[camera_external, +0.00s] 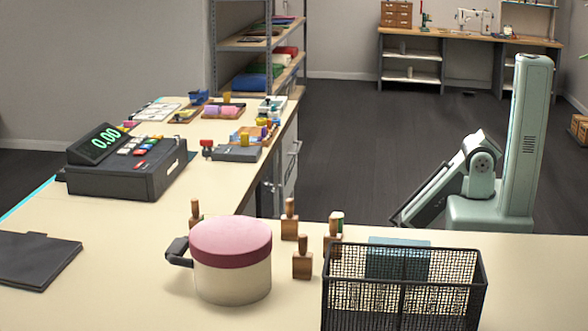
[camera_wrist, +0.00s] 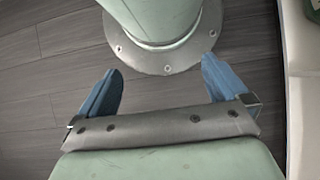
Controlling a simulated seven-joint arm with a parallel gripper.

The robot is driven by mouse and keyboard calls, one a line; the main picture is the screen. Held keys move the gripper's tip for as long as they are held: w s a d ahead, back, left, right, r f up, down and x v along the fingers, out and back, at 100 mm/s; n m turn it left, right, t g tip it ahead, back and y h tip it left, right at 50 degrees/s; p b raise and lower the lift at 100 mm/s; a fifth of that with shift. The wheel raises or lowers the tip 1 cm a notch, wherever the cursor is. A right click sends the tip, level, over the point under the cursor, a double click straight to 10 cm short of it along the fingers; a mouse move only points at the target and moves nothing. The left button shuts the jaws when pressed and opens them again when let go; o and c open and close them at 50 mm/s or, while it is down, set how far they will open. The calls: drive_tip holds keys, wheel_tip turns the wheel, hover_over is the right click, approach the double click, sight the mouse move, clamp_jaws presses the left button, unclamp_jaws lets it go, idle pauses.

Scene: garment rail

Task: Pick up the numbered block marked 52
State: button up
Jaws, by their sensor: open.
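I cannot make out a block marked 52 in either view. Several small wooden pieces with knob-like tops stand on the near counter in the external view, one of them in front of the others (camera_external: 302,265), and I can read no number on them. Small coloured items (camera_external: 225,110) lie on the far part of the counter, too small to read. My gripper (camera_wrist: 162,66) shows in the wrist view with its two blue fingers wide apart and nothing between them. It is above the floor, close to my own base. In the external view I cannot make out its fingers.
The counter (camera_external: 120,270) holds a cash register (camera_external: 125,165), a pink-lidded pot (camera_external: 231,262), a black mesh basket (camera_external: 402,290) and a dark folder (camera_external: 35,258). Shelving (camera_external: 262,45) stands behind. The floor (camera_external: 350,140) between counter and back workbench (camera_external: 470,38) is clear.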

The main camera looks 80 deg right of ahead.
drive_tip(key=c, duration=0.4)
drive_tip(key=shift+c, duration=0.2)
